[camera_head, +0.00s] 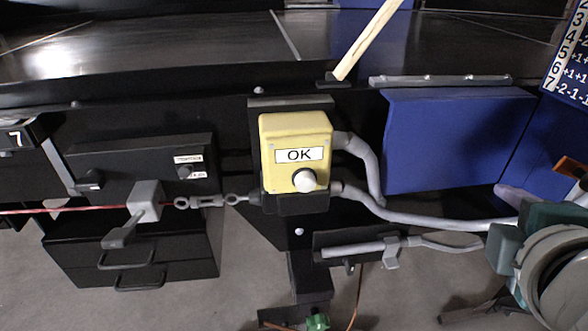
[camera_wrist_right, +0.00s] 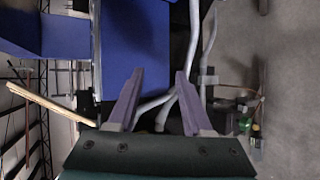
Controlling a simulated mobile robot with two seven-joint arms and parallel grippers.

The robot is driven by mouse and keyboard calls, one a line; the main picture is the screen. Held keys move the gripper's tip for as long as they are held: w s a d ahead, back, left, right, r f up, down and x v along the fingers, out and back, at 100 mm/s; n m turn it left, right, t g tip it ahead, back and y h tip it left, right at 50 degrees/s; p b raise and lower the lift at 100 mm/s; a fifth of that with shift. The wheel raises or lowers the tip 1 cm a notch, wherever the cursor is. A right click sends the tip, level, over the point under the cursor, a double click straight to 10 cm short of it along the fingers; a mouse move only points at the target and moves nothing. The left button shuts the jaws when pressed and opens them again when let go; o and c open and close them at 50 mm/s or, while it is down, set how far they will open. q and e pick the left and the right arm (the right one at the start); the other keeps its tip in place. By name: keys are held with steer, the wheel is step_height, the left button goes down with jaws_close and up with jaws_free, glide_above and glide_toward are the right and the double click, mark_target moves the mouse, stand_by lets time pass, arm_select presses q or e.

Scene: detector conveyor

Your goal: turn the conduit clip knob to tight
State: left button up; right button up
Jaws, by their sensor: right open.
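Grey conduits run right from the yellow OK box (camera_head: 295,150). A lower grey conduit end lies along a black plate, with a small grey clip (camera_head: 391,254) on it. The clip appears small in the right wrist view (camera_wrist_right: 208,78); I cannot make out its knob or setting. My right gripper (camera_wrist_right: 160,75) is open, with two purple fingers spread and nothing clearly held between them. In the head view, its wrist is at the right edge, right of the clip and apart from it. My left gripper is not in view.
A blue panel (camera_head: 455,140) stands above the conduits. A pale wooden stick (camera_head: 368,40) leans at the top. A grey lever clamp (camera_head: 145,205) holds a red cable at left. A green knob (camera_head: 317,322) is at the bottom. Open floor shows below the clip.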

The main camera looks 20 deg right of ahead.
steer(key=w+a+f+n+t+b, duration=0.1)
steer(key=w+f+n+t+b, duration=0.15)
steer(key=f+n+b, duration=0.45)
steer(key=w+f+n+t+b, duration=0.2)
steer(key=f+n+t+b, duration=0.1)
steer(key=f+b, duration=0.75)
steer(key=n+t+y+b, duration=0.3)
steer(key=n+y+b, duration=0.2)
steer(key=n+b, duration=0.8)
glide_toward(353, 267)
steer(key=shift+m, duration=0.4)
steer(key=b+x, duration=0.1)
steer(key=x, duration=0.7)
steer(key=shift+w+b, duration=0.3)
steer(key=shift+c, duration=0.3)
jaws_close()
